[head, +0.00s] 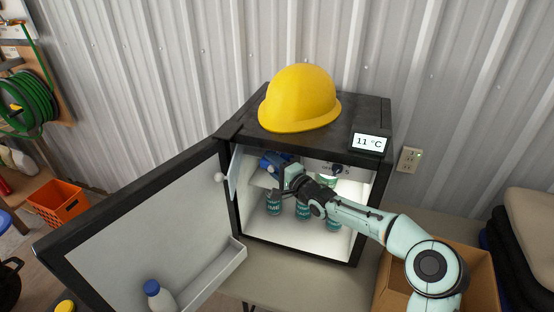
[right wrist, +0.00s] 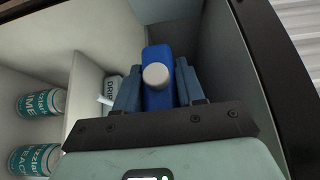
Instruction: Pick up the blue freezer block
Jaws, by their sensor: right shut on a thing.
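The blue freezer block (right wrist: 158,57), with a round white cap, sits between the two fingers of my right gripper (right wrist: 158,88) in the right wrist view. The fingers are shut on its sides. In the head view the right gripper (head: 281,168) reaches into the upper part of the open mini fridge (head: 318,149), and the block (head: 268,161) shows as a small blue patch partly hidden by the gripper. I cannot tell whether the block touches the compartment floor. My left gripper is not in view.
Several cans (head: 273,204) stand below the gripper inside the fridge. Its door (head: 140,235) is swung open to the left, with a bottle (head: 158,296) in its shelf. A yellow hard hat (head: 300,98) rests on top. A cardboard box (head: 478,284) is at right.

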